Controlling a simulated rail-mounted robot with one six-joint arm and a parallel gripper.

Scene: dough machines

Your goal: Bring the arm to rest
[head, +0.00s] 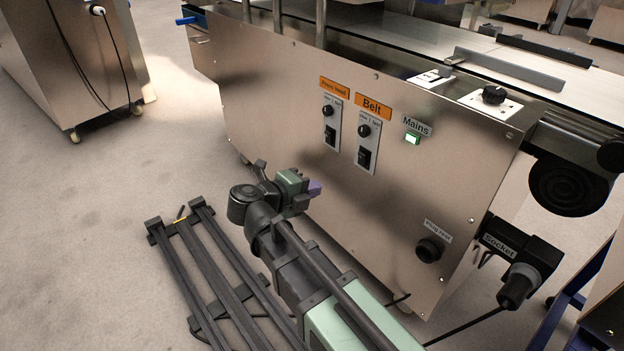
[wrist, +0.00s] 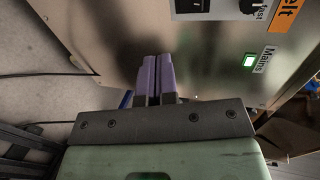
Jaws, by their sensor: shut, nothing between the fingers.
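My arm reaches forward from the bottom of the head view, low in front of the machine's metal side panel (head: 300,150). My gripper (head: 315,188) has purple fingers and points toward the panel below the switches. In the wrist view the two purple fingers (wrist: 158,75) lie side by side, shut with nothing between them. The green Mains light (head: 412,138) is lit; it also shows in the wrist view (wrist: 250,60). The panel also carries a press head switch (head: 330,136) and a belt switch (head: 364,158).
A plug (head: 518,285) sits at the socket on the machine's lower right, with a cable along the floor. My dark rails (head: 215,270) lie on the floor at left. Another metal cabinet (head: 75,60) stands at upper left. The floor between is clear.

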